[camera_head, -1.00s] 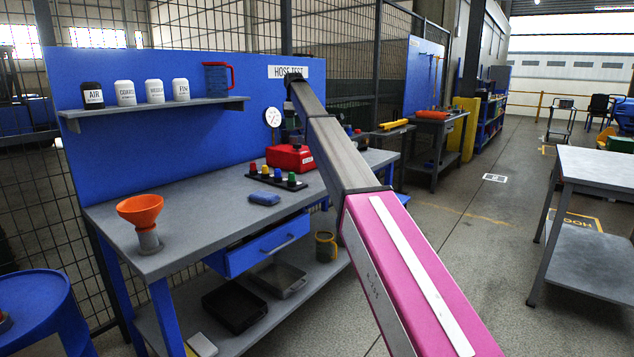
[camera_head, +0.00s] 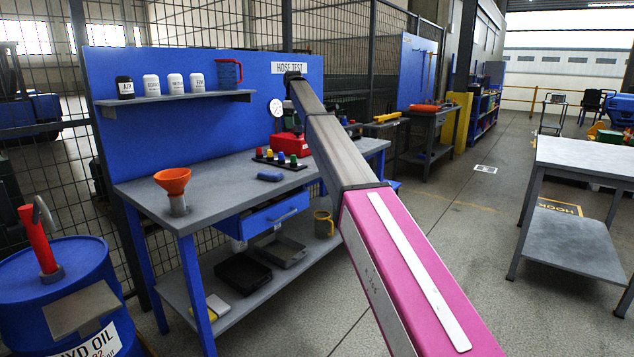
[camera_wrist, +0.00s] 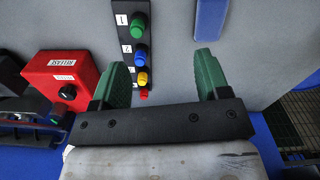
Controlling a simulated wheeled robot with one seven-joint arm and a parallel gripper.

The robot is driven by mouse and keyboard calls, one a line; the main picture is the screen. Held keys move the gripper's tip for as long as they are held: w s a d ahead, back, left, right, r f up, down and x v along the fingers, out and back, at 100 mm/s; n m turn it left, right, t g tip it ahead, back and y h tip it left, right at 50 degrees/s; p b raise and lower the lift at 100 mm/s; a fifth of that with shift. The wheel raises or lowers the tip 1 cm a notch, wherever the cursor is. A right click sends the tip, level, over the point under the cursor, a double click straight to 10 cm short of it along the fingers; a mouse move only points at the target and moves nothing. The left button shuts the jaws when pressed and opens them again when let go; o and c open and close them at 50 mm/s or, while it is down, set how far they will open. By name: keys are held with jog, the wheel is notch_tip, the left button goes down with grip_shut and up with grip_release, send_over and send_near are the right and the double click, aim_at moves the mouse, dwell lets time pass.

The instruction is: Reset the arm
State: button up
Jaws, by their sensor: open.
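My arm reaches over the workbench (camera_head: 225,180) in the head view, a pink link nearest and a grey link beyond. Its far end is near the HOSE TEST sign, and my gripper is hidden there. In the wrist view my gripper (camera_wrist: 163,78) has two green fingers spread wide with nothing between them. Beyond the left finger is a black strip (camera_wrist: 121,8) with green, blue, yellow and red knobs. The strip also shows on the bench in the head view (camera_head: 279,163). A blue block (camera_wrist: 210,18) lies beyond the right finger.
A red box (camera_wrist: 58,78) with a black knob is left of the fingers. An orange funnel (camera_head: 173,180) stands on the bench's near corner. A blue oil drum (camera_head: 60,305) stands at left. A grey table (camera_head: 585,155) is at right, with open floor between.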

jog(key=s+d+f+m, duration=0.2)
jog(key=s+d+f, duration=0.4)
jog(key=f, duration=0.5)
jog(key=s+d+f+m, duration=0.2)
jog(key=s+d+f, duration=0.3)
jog(key=s+f, duration=0.45)
jog(key=s+d+f+m, duration=0.2)
jog(key=s+d+f, duration=0.3)
jog(key=f, duration=0.8)
jog(key=s+d+f+m, duration=0.2)
jog(key=s+d+f, duration=0.2)
jog(key=s, duration=0.7)
jog(key=s+d+f+m, duration=0.2)
jog(key=s+d+f, duration=0.2)
jog(key=s+f, duration=0.4)
jog(key=s+d+f+m, duration=0.3)
jog(key=s+f, duration=0.3)
jog(key=s, duration=0.7)
jog(key=shift+s+d+f, duration=0.3)
jog(key=shift+d+f, duration=0.1)
jog(key=shift+d, duration=0.5)
